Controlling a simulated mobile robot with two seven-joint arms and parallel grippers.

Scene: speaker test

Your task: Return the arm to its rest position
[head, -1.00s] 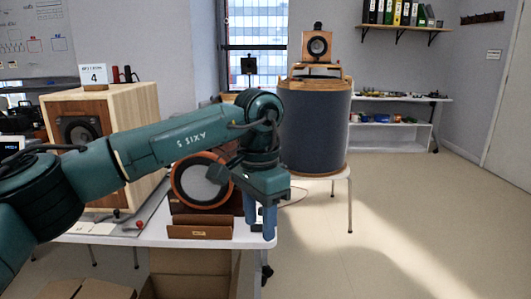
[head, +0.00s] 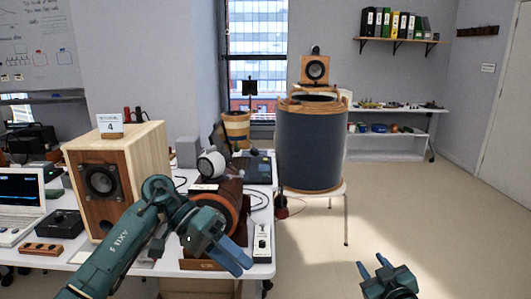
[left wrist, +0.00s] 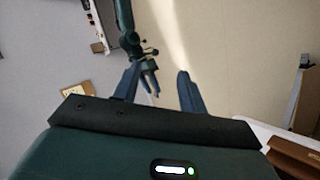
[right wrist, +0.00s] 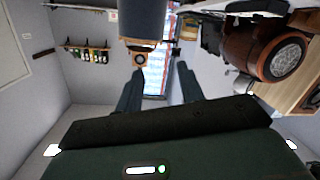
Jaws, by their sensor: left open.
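My left arm comes in from the lower left in the head view. Its gripper (head: 236,262) is open and hangs over the table's front edge, in front of the brown cylindrical speaker. In the left wrist view its fingers (left wrist: 157,88) are apart with nothing between them. My right gripper (head: 374,270) shows at the bottom of the head view, over bare floor, with fingers apart. In the right wrist view its fingers (right wrist: 160,90) are spread and empty, pointing towards the window.
A white table (head: 262,270) carries a wooden box speaker (head: 150,165), the brown cylindrical speaker (head: 228,196), a small white control box (head: 262,243) and a laptop (head: 18,204). A big dark blue cylinder (head: 310,150) stands on a white stool. The floor (head: 430,200) at right is clear.

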